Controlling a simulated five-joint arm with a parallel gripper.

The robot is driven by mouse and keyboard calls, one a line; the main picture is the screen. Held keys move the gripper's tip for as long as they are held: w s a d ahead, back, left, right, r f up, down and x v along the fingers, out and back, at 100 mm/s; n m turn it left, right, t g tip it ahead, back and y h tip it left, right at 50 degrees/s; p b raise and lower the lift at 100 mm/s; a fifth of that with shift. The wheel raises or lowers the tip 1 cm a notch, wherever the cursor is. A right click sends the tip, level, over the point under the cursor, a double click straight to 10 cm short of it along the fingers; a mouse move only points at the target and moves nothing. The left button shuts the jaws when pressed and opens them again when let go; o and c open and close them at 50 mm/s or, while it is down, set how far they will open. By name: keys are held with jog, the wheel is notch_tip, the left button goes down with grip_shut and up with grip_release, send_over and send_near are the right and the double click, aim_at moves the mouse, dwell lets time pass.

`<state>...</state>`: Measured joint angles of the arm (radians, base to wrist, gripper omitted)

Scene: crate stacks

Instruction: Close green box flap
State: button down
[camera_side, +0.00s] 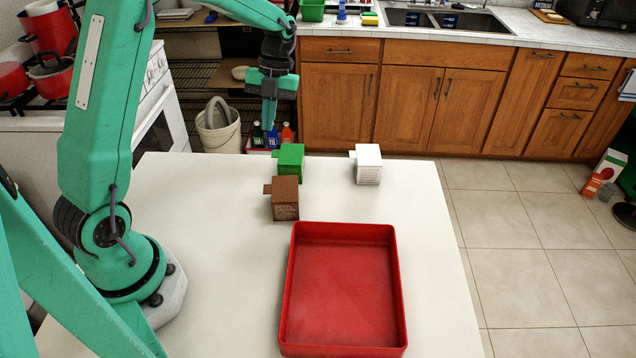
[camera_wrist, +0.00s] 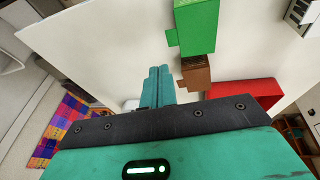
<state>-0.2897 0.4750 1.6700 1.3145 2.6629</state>
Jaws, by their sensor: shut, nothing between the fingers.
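The green box (camera_side: 291,162) stands on the white table near its far edge, with a small green tab (camera_side: 276,154) sticking out on its left side. In the wrist view the green box (camera_wrist: 199,24) is at the top, its tab (camera_wrist: 171,38) pointing left. I cannot tell whether this tab is the flap itself. My gripper (camera_side: 268,122) is in the air, up and left of the green box and apart from it. In the wrist view its fingers (camera_wrist: 158,82) are together and empty, below and left of the green box.
A brown box (camera_side: 285,200) with a similar tab stands just in front of the green one. A white box (camera_side: 368,166) stands to the right. A red tray (camera_side: 399,290) lies in front. The table (camera_side: 220,260) is bare left of the tray.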

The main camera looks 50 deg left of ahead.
jog(key=a+r, duration=0.3)
jog(key=r, duration=0.5)
jog(key=shift+w+a+r, duration=0.2)
jog(key=shift+w+r, duration=0.05)
jog(key=shift+r, duration=0.15)
jog(key=shift+r, duration=0.1)
jog(key=s+d+r+n+t+y, duration=0.1)
jog(key=s+d+r+n+t, duration=0.35)
jog(key=s+d+n, duration=0.6)
jog(key=s+d+n+t, duration=0.2)
jog(key=s+n, duration=0.2)
jog(key=n, duration=0.4)
jog(key=s+d+f+n+t, duration=0.1)
jog(key=s+d+n+t, duration=0.1)
jog(key=n, duration=0.6)
jog(key=shift+s+d+f+n, duration=0.2)
jog(key=shift+s+d+n, duration=0.2)
jog(key=shift+s, duration=0.5)
